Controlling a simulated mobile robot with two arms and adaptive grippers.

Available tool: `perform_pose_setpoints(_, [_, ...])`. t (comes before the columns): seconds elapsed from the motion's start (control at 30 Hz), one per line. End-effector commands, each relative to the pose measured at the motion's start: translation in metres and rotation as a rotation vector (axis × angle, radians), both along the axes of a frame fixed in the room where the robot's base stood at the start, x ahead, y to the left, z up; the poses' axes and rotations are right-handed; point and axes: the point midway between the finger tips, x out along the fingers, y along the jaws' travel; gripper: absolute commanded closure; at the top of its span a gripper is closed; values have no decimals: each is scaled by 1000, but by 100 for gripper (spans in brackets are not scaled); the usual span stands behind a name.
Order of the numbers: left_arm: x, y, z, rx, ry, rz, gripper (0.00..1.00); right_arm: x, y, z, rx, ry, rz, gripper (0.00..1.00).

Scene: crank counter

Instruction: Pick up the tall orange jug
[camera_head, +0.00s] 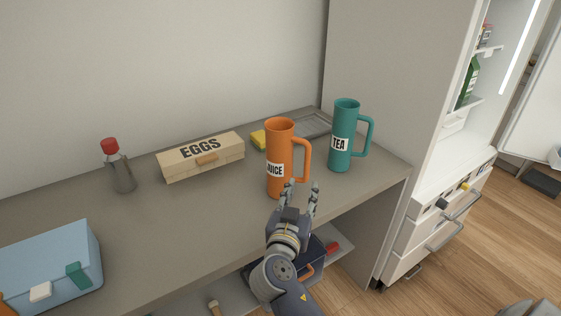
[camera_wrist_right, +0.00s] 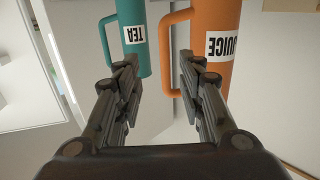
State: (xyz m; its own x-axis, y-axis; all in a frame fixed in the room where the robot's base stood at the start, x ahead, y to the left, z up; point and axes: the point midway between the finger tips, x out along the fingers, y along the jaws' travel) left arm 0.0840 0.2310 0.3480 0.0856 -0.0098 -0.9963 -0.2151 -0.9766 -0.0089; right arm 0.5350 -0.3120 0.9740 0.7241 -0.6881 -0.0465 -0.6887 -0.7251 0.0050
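The tall orange jug (camera_head: 281,150) stands upright on the counter, with a white JUICE label and its handle on the right. My right gripper (camera_head: 301,190) is at the jug's handle side, near the counter's front edge. In the right wrist view, which shows the scene upside down, the jug (camera_wrist_right: 213,80) is at the upper right. My right gripper's fingers (camera_wrist_right: 160,72) are apart and empty. The handle shows between and beyond the fingertips; contact cannot be told. My left gripper is not in view.
A teal TEA jug (camera_head: 343,140) stands close on the right. An egg box (camera_head: 202,160), a yellow sponge (camera_head: 258,139) and a red-capped bottle (camera_head: 119,170) are behind and left. A blue box (camera_head: 45,265) sits at the front left. The counter (camera_head: 170,225) is clear between.

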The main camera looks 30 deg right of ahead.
Motion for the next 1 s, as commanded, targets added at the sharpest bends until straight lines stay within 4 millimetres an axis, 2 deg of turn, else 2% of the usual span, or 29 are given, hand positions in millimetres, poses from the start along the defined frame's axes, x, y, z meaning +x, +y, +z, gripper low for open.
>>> perform_pose_setpoints(0.1, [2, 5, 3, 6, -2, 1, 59, 10, -2, 13, -19, -44, -3, 64])
perform_pose_setpoints(0.2, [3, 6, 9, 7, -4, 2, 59, 22, -13, 17, -24, -51, -3, 64])
perform_pose_setpoints(0.4, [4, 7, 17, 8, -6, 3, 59, 42, -32, 15, -23, -47, -1, 64])
perform_pose_setpoints(0.57, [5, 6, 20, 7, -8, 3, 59, 50, -39, 15, -21, -46, -2, 64])
perform_pose_setpoints(0.8, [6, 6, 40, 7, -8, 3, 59, 74, -59, 20, -23, -46, -2, 64])
perform_pose_setpoints(1.0, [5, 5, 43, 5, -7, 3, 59, 86, -70, 16, -20, -46, -1, 64])
